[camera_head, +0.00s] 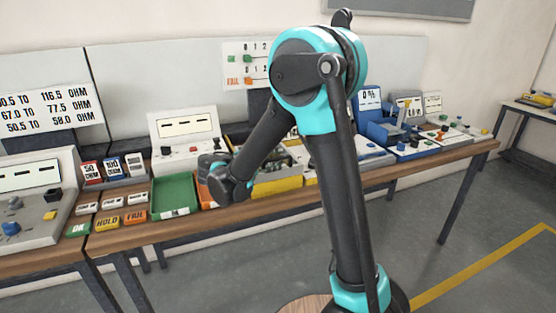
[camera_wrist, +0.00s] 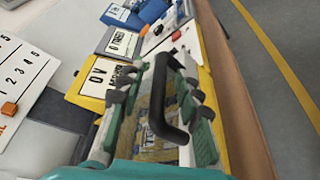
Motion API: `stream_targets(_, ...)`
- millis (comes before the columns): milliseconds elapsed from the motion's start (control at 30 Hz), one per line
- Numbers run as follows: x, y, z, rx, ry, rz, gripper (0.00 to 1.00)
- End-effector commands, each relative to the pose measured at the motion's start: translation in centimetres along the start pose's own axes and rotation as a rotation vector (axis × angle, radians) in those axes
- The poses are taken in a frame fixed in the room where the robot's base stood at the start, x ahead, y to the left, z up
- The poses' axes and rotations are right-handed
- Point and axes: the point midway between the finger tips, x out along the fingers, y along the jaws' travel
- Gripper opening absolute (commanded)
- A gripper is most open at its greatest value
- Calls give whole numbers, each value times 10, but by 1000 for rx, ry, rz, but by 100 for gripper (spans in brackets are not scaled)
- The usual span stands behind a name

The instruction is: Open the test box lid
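The test box appears as a yellow-rimmed box (camera_wrist: 208,82) in the wrist view, with a black bar handle (camera_wrist: 158,100) over a clear lid-like panel (camera_wrist: 150,148). Parts show through the panel; whether it lies fully flat is unclear. My gripper (camera_wrist: 161,78) is open, with one finger on each side of the handle. No finger is clearly touching it. In the head view, the yellow box (camera_head: 277,188) stands on the table, partly behind my arm. My fingers cannot be made out there.
A green tray (camera_head: 174,195) and an orange bin (camera_head: 207,197) stand left of the box. A blue fixture (camera_head: 385,128) stands to the right. A 0 V card (camera_wrist: 100,77) sits beside the box. The wooden table edge (camera_wrist: 236,100) and open floor lie on the right in the wrist view.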

Motion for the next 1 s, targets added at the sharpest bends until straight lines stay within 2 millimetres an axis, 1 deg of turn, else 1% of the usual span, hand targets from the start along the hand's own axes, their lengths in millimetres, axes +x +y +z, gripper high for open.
stream_targets(133,7,0,0,0,-1,0,34)
stream_targets(400,8,0,0,0,0,0,34)
stream_targets(600,8,0,0,0,0,0,9)
stream_targets(667,8,0,0,0,0,0,2)
stream_targets(700,8,0,0,0,0,0,0)
stream_targets(1000,8,0,0,0,0,0,0)
